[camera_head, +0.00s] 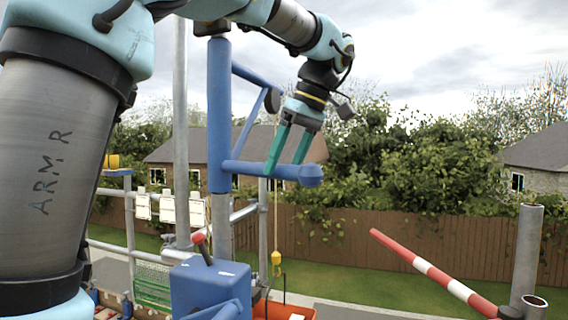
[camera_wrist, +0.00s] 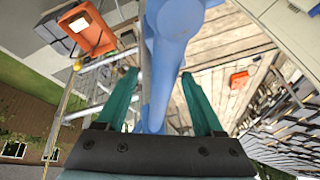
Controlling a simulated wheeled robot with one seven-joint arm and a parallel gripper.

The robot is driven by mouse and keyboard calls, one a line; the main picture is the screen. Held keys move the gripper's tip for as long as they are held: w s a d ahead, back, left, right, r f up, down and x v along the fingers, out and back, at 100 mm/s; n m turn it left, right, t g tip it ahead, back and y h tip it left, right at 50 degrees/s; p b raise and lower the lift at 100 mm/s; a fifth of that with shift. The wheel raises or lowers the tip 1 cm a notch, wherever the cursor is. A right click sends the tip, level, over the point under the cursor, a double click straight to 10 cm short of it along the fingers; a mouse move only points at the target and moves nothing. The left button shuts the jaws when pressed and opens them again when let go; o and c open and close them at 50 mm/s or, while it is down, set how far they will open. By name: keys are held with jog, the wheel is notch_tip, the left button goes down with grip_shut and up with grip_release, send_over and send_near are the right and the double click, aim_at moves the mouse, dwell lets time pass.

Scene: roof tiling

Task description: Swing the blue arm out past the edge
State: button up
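The blue arm (camera_head: 246,170) is a level bar with a diagonal brace, fixed to a thick blue post (camera_head: 219,115) and ending in a rounded blue tip. My gripper (camera_head: 283,168) points down at the bar close to its tip, with one green finger in front of the bar and the other at its far side. In the wrist view the blue arm (camera_wrist: 158,75) runs between the fingers of my gripper (camera_wrist: 165,88), with gaps showing on both sides. The fingers are open and straddle it without a visible grip.
A rope with a yellow hook block (camera_head: 276,258) hangs below the bar, above an orange tub (camera_head: 283,311). A red-and-white barrier pole (camera_head: 435,275) slants at right. Scaffold rails (camera_head: 131,225) stand at left. A wooden deck (camera_wrist: 225,50) shows in the wrist view.

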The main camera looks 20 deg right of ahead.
jog(key=v, duration=1)
jog(key=shift+r, duration=0.4)
jog(key=shift+s, duration=0.15)
